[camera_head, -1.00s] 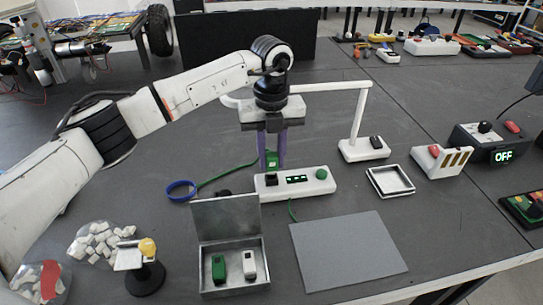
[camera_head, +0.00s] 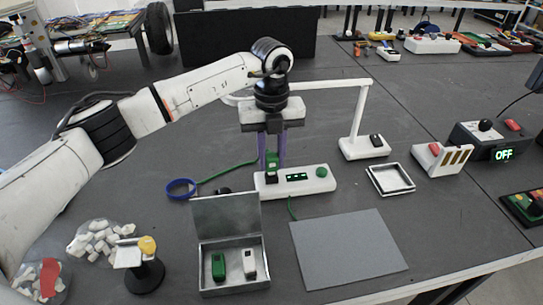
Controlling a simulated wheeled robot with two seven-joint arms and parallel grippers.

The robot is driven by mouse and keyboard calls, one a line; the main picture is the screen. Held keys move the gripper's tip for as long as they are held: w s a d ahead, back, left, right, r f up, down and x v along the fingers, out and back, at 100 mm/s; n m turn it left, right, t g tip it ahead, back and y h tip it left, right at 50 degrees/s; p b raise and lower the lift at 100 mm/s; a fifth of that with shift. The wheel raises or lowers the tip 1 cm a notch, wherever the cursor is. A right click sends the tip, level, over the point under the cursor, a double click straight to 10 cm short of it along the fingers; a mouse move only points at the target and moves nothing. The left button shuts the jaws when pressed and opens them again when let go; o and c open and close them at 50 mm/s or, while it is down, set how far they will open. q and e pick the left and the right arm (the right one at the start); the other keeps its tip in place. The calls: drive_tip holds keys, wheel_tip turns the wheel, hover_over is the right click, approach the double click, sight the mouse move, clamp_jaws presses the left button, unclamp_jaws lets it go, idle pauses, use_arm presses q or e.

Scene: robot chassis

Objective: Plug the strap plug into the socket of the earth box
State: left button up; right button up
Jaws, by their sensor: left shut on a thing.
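The earth box (camera_head: 305,187) is a white block on the grey mat-like tabletop at the centre, with a green display and a round green button on top. The strap plug (camera_head: 272,158) is a small green piece over the left end of the box, where the dark socket (camera_head: 271,178) is. The plug lines up with the socket and looks close to or touching it; I cannot tell whether it is inserted. My left gripper (camera_head: 271,157) points down, shut on the plug between its purple fingers. A green cord runs from the plug to a blue wrist strap (camera_head: 181,189). My right gripper is not in view.
An open metal box (camera_head: 232,240) with two small blocks stands in front. A grey pad (camera_head: 348,248) lies front right. A white lamp-like stand (camera_head: 362,148), a small white tray (camera_head: 390,180) and an "OFF" device (camera_head: 490,142) are to the right.

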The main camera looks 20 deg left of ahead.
sight(271, 156)
use_arm(q)
drive_tip(key=shift+f+b, duration=0.5)
drive_tip(key=shift+f, duration=0.5)
drive_tip(key=o, duration=1.1)
drive_tip(key=shift+o, duration=0.2)
wheel_tip(271, 156, up, 10)
drive_tip(key=shift+r, duration=0.2)
drive_tip(key=shift+f, duration=0.1)
wheel_tip(271, 156, down, 10)
drive_tip(key=shift+r+p, duration=0.4)
drive_tip(key=shift+r, duration=0.15)
